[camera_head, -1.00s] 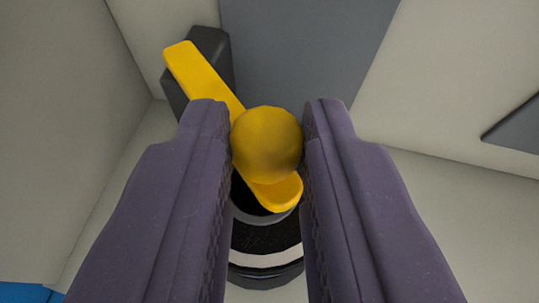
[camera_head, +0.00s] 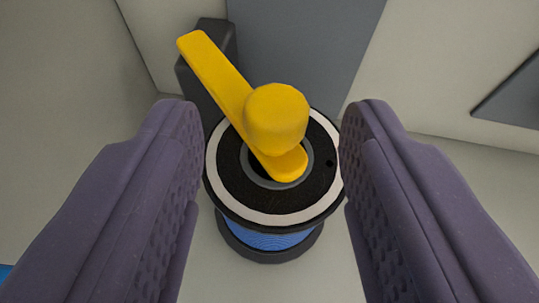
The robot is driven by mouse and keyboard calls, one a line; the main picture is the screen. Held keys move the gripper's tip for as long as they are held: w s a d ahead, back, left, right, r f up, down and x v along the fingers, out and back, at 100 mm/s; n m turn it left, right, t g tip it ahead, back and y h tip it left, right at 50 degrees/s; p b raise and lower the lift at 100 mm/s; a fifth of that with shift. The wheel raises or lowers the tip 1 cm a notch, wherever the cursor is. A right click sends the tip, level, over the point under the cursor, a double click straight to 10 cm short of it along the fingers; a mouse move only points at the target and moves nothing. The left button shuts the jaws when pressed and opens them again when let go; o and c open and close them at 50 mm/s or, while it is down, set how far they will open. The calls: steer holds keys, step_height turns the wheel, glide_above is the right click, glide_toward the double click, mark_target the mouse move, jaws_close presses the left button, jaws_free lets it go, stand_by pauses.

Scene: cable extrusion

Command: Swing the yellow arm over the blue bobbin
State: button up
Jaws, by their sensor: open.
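The yellow arm (camera_head: 217,80) runs from a dark block at the upper left down to the middle of the bobbin's top. Its round yellow knob (camera_head: 277,118) stands near its lower end. The arm's end lies over the bobbin's central hole. The blue bobbin (camera_head: 268,240) stands upright, with a black and white top flange (camera_head: 265,207) and blue winding below. My gripper (camera_head: 270,125) is open, with one purple finger on each side of the knob and a clear gap to both. It holds nothing.
The dark block (camera_head: 216,38) bears the arm's upper end against the back wall. A grey panel (camera_head: 305,45) is behind the bobbin. Pale walls and floor surround it, with a dark grey piece (camera_head: 510,105) at right.

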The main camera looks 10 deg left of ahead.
steer(key=p+v, duration=0.1)
steer(key=v, duration=0.5)
steer(key=shift+s, duration=0.15)
steer(key=shift+d, duration=0.1)
